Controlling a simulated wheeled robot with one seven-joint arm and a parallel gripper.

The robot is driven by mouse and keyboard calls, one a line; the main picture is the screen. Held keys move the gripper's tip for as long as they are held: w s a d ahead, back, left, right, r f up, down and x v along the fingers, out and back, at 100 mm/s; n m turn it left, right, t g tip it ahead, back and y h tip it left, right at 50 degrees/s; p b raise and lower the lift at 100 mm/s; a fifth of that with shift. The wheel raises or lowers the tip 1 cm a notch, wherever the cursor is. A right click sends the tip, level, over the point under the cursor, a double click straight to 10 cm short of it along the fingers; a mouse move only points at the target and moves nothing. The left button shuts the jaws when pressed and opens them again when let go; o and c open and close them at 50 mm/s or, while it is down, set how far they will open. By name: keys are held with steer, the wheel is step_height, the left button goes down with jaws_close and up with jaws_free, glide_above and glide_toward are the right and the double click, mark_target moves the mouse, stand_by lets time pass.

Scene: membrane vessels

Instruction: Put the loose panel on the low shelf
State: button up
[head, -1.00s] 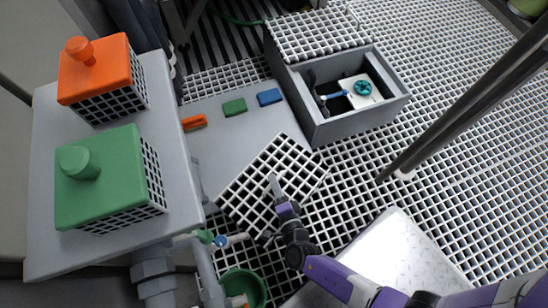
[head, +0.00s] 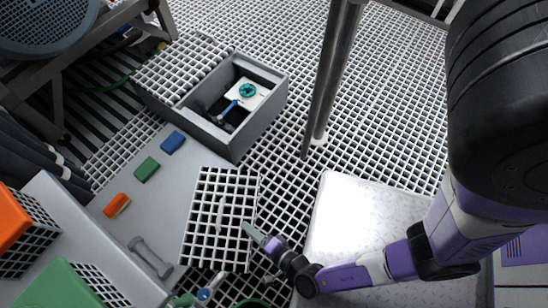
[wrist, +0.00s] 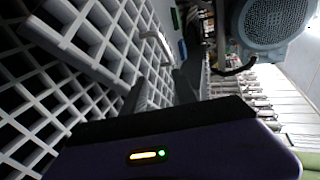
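The loose panel (head: 208,241) is a square white grating with a curved handle (head: 220,213) on its face. In the head view it lies left of my gripper, over the edge of a grey plate and the floor grating. In the wrist view the panel (wrist: 75,40) fills the upper left, with its handle (wrist: 157,45) beyond my fingers. My gripper (head: 248,231) is at the panel's right edge; its fingers (wrist: 163,88) look apart and empty. I cannot tell for sure which surface is the low shelf; a pale metal platform (head: 350,215) is low at the right.
The grey plate (head: 165,205) carries orange (head: 117,205), green (head: 147,169) and blue (head: 173,142) blocks and a grey bar handle (head: 150,257). An open grey box (head: 262,120) stands behind. A dark post (head: 328,80) rises right of it. Orange and green vessels are at the left.

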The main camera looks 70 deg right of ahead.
steer(key=s+r+m+g+y, duration=0.35)
steer(key=s+m, duration=0.85)
steer(key=m, duration=1)
step_height(320, 180, up, 20)
steer(key=w+m+t+y, duration=0.1)
steer(key=m+t+y, duration=0.1)
steer(key=m, duration=1.5)
steer(key=shift+w+f+m, duration=0.15)
steer(key=shift+m, duration=0.25)
steer(key=d+r+m+t, duration=0.1)
steer(key=r+m, duration=0.2)
steer(key=r, duration=0.1)
steer(key=w+d+r+m+t, duration=0.1)
steer(key=r+m, duration=0.2)
steer(key=r, duration=0.2)
steer(key=w+d+r+m+t, duration=0.1)
steer(key=r+m, duration=0.2)
steer(key=r, duration=0.2)
steer(key=shift+t, duration=0.25)
steer(key=c, duration=0.3)
steer(key=shift+w+d+r, duration=0.1)
steer(key=shift+r, duration=0.15)
jaws_close()
